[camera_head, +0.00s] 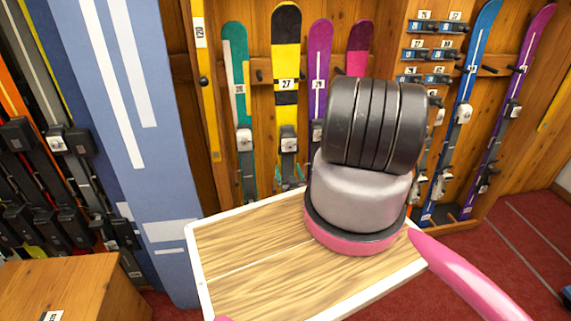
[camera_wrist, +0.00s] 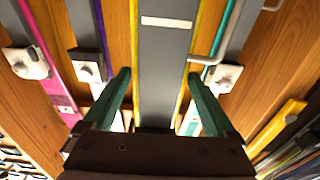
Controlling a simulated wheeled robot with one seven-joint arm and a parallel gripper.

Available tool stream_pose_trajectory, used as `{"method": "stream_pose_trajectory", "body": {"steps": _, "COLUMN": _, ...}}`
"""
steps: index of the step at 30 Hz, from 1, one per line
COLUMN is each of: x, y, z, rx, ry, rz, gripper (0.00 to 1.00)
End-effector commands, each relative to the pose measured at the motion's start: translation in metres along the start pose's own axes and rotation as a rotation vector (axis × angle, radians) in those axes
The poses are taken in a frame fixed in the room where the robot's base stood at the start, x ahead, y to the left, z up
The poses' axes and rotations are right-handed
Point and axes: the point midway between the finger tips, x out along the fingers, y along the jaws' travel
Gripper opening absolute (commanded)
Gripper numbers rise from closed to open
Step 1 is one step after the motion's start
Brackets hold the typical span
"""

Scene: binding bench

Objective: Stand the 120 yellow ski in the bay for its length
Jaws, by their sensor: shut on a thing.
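A yellow-and-black ski (camera_head: 286,52) with a tag reading 27 stands upright in the wooden rack, between a teal ski (camera_head: 237,90) and a purple ski (camera_head: 318,70).
A magenta ski (camera_head: 359,45) stands right of the purple one. A narrow yellow piece (camera_head: 204,100) stands at left. Farther right are small numbered holders (camera_head: 427,53) and a blue ski (camera_head: 478,60). A white-edged wooden board (camera_head: 260,265) lies in front, and a blue panel (camera_head: 125,120) stands left.

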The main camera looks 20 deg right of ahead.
Motion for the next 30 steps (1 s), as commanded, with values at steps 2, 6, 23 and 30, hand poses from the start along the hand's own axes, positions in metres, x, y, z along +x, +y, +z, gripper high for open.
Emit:
{"method": "stream_pose_trajectory", "body": {"steps": 2, "x": -0.004, "y": 0.0, "z": -0.001, "rx": 0.001, "ry": 0.001, "rz": 0.002, "gripper": 0.0}}
{"method": "stream_pose_trajectory", "body": {"steps": 6, "x": -0.003, "y": 0.0, "z": -0.002, "rx": -0.001, "ry": 0.002, "rz": 0.002, "gripper": 0.0}}
{"method": "stream_pose_trajectory", "body": {"steps": 23, "x": 0.033, "y": 0.0, "z": 0.0, "rx": -0.002, "ry": -0.005, "rz": 0.002, "gripper": 0.0}}
{"method": "stream_pose_trajectory", "body": {"steps": 30, "x": 0.049, "y": 0.0, "z": 0.001, "rx": 0.0, "ry": -0.01, "rz": 0.002, "gripper": 0.0}}
